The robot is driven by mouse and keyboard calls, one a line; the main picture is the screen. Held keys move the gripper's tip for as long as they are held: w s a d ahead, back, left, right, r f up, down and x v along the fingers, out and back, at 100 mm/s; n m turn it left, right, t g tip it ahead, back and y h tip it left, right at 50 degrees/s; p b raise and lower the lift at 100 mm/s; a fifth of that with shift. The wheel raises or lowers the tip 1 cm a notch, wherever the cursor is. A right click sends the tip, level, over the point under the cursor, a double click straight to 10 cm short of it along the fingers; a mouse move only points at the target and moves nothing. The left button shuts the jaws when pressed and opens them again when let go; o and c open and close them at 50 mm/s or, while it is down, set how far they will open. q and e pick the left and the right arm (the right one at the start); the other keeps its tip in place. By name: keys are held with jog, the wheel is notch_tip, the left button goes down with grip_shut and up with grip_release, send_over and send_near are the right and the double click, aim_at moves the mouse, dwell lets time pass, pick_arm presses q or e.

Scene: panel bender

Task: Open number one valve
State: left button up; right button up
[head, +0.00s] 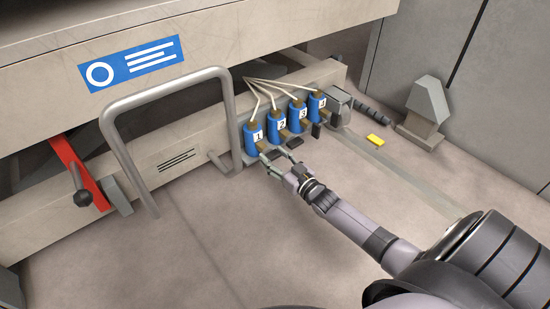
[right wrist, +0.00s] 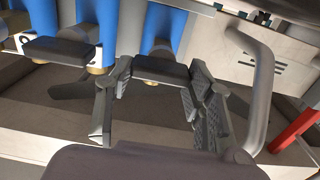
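The number one valve (head: 255,139) is the leftmost of a row of blue valves marked 1 to 4 on the low beam. In the right wrist view it is the rightmost blue body (right wrist: 169,22), with a dark handle (right wrist: 160,68) sticking out. My right gripper (head: 277,158) is at the front of the number one valve. In the right wrist view its fingers (right wrist: 158,76) are spread, one on each side of that handle; I cannot tell whether they touch it. My left gripper is not in view.
A grey tubular rail (head: 165,88) stands left of the valves. Valve 2 (head: 278,123) sits close on the right, with thin hoses above. A red lever (head: 77,172) is at far left. The floor in front is clear.

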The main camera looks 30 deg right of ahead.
jog(key=c, duration=0.6)
